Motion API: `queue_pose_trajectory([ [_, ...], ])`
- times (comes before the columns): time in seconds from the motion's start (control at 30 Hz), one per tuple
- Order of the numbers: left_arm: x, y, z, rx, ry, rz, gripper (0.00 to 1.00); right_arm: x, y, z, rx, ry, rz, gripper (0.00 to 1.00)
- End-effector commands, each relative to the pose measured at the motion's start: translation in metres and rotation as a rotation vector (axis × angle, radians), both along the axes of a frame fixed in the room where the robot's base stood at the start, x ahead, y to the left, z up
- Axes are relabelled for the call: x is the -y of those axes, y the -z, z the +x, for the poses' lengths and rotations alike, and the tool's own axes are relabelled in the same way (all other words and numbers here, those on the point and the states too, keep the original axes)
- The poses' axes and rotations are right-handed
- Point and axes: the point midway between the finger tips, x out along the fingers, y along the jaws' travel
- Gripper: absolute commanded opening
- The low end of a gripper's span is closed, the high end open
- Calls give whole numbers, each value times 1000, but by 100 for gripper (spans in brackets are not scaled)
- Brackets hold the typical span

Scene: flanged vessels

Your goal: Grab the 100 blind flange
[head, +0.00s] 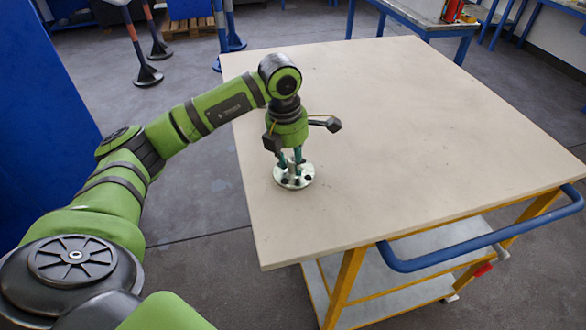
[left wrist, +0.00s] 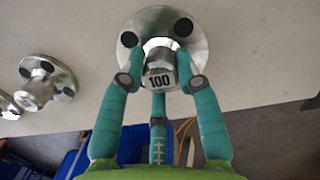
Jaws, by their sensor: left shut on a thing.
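The 100 blind flange (head: 296,183) is a shiny metal disc with dark bolt holes, at the left part of the table top in the head view. In the left wrist view the flange (left wrist: 150,20) shows a raised middle part with a white label reading 100. My left gripper (head: 290,160) comes down on it from above. In the left wrist view the teal fingers of the left gripper (left wrist: 160,72) are shut on the raised middle part, one on each side. I cannot tell whether the flange touches the table. My right gripper is not in view.
The beige table top (head: 400,130) is otherwise clear in the head view, with a blue rail (head: 480,245) along its near right edge. The left wrist view shows another flange (left wrist: 47,78) at the left, and part of a further metal piece (left wrist: 8,106) beside it.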

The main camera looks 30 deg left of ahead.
Motion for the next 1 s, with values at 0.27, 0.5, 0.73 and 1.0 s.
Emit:
queue_pose_trajectory([
  [0.27,1,-4,2,7,0,-2,0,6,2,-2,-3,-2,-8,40],
  [0.5,0,-22,2,11,1,-1,0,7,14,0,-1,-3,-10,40],
  [0.73,10,-47,9,9,1,-5,0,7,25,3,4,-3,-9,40],
  [1.0,48,-75,37,10,2,-5,0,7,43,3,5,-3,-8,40],
])
